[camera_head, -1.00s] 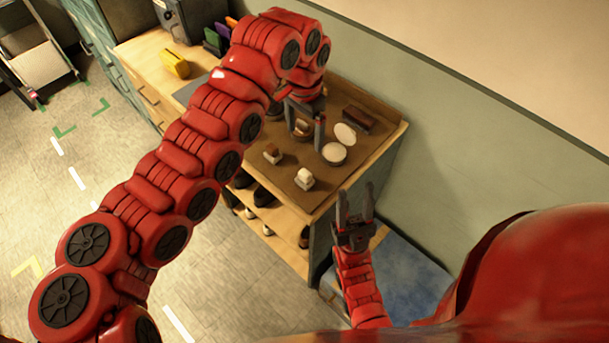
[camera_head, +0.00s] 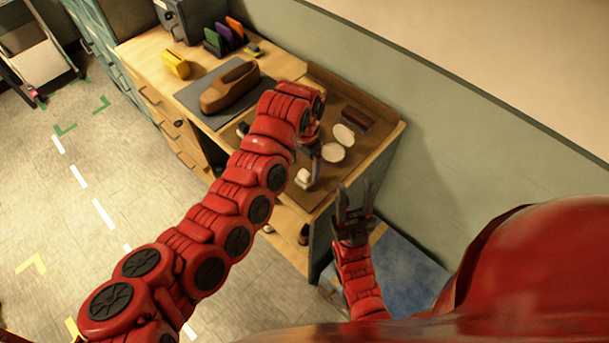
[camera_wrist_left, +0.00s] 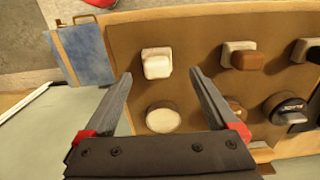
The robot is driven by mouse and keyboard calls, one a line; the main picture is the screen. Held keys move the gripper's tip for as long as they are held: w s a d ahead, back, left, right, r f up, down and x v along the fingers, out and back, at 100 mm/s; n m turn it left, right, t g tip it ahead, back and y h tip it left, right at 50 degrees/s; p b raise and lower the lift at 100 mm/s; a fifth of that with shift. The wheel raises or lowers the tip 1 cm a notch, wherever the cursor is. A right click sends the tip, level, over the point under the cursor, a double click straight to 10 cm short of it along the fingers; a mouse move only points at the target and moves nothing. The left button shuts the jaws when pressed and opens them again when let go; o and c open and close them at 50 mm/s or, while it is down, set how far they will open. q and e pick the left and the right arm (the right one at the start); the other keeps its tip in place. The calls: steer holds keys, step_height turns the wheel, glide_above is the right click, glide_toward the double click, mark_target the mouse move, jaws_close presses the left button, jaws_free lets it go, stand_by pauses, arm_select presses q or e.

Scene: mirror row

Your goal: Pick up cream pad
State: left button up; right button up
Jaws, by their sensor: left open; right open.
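The cream pad (camera_head: 303,175) is a small pale block on the brown tray (camera_head: 372,104), near its front edge. In the left wrist view the cream pad (camera_wrist_left: 157,60) sits just past the fingertips, centred between them. My left gripper (camera_head: 314,180) is open and empty, pointing down close to the pad; it also shows in the left wrist view (camera_wrist_left: 160,75). Whether it touches the pad cannot be told. In the head view my left arm hides part of the tray. My right gripper (camera_head: 354,190) is open and empty, beside the bench's right end.
Pale round discs (camera_head: 334,152) lie near the pad, with a dark brown block (camera_head: 355,118) behind. Brown-topped blocks (camera_wrist_left: 248,60) and tins (camera_wrist_left: 285,107) stand to the pad's right in the wrist view.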

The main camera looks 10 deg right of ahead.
mark_target(305, 173)
arm_select(q)
steer(key=f+p, duration=0.3)
steer(key=f, duration=0.1)
steer(key=shift+s, duration=0.25)
steer(key=shift+f, duration=0.45)
steer(key=c, duration=1.4)
